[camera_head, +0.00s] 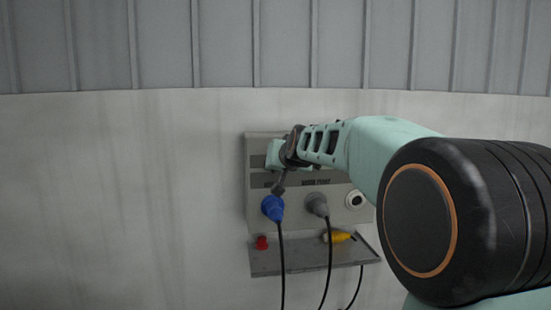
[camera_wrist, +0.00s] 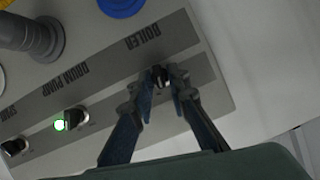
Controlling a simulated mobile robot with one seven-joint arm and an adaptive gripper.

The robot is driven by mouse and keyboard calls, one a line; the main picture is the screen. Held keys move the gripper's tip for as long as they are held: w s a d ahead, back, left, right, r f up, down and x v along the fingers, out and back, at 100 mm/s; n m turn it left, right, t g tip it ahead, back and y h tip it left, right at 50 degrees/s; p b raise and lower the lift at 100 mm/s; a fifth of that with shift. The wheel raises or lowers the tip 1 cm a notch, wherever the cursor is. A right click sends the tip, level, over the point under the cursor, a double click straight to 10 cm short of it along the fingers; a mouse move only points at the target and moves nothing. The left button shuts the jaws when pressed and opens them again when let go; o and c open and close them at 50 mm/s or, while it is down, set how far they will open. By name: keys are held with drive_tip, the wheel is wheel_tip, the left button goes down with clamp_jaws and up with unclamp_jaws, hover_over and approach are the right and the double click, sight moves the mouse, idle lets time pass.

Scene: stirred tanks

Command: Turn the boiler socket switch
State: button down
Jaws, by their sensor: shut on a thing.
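In the wrist view the boiler socket switch (camera_wrist: 161,76) is a small dark knob with a pale mark, below the label BOILER on the grey panel (camera_wrist: 215,85). My gripper (camera_wrist: 163,88) has its two fingertips on either side of this knob and is shut on it. The fingertips partly cover the knob. In the head view my gripper (camera_head: 280,184) reaches the panel (camera_head: 253,215) just above the blue plug (camera_head: 272,207); my arm hides the switch there.
The drum pump switch (camera_wrist: 75,117) has a green light, and a third switch (camera_wrist: 14,147) sits beyond it. A grey plug (camera_head: 317,205) and a white-rimmed socket (camera_head: 354,199) are right of the blue plug. A shelf (camera_head: 300,262) below holds red (camera_head: 261,242) and yellow (camera_head: 341,237) plugs. Cables hang down.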

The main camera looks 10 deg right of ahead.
drive_tip(key=n+h+b, duration=0.1)
drive_tip(key=b, duration=0.1)
drive_tip(key=n+h+b, duration=0.1)
drive_tip(key=n+b, duration=0.1)
drive_tip(key=b, duration=0.1)
drive_tip(key=n+h+b, duration=0.2)
drive_tip(key=b, duration=0.1)
drive_tip(key=shift+a+f, duration=0.1)
drive_tip(key=shift+a, duration=0.25)
drive_tip(key=shift+n, duration=0.3)
idle(0.4)
drive_tip(key=c, duration=2.1)
unclamp_jaws()
drive_tip(key=shift+v, duration=3.8)
